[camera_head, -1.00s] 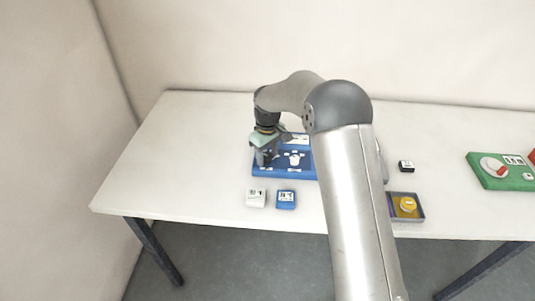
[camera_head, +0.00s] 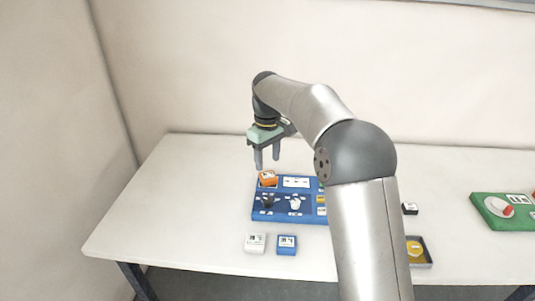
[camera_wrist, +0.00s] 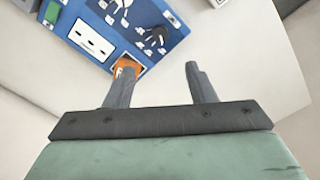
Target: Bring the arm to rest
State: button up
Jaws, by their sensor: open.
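My gripper (camera_head: 267,158) is open and empty, raised above the far left corner of the blue board (camera_head: 310,213) in the head view. In the wrist view its two grey fingers (camera_wrist: 160,85) stand apart, with bare white table between and beyond them. The blue board also shows in the wrist view (camera_wrist: 112,52), at the upper left. An orange block (camera_head: 268,179) sits on the board's far left corner, below the fingers. It shows partly behind the left finger in the wrist view (camera_wrist: 128,66). My arm hides the board's right part in the head view.
A white block (camera_head: 255,243) and a blue block (camera_head: 287,244) lie in front of the board. To the right are a small black block (camera_head: 410,209), a tray (camera_head: 427,259) with a yellow piece and a green board (camera_head: 500,216). The table (camera_head: 165,210) is clear at left.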

jog(key=shift+r, duration=0.8)
jog(key=s+d+m, duration=0.3)
jog(key=s+d, duration=0.4)
jog(key=s, duration=0.3)
jog(key=s+d+m, duration=0.2)
jog(key=s+d, duration=0.4)
jog(key=s, duration=0.3)
jog(key=s+d+f+m, duration=0.2)
jog(key=s+f, duration=0.1)
jog(key=s, duration=0.5)
jog(key=s+d+f+m, duration=0.2)
jog(key=s+d+f, duration=0.1)
jog(key=s, duration=0.6)
jog(key=shift+s+d+f+t, duration=0.25)
jog(key=shift+s+f+t, duration=0.05)
jog(key=shift+f, duration=0.15)
jog(key=shift+c, duration=0.3)
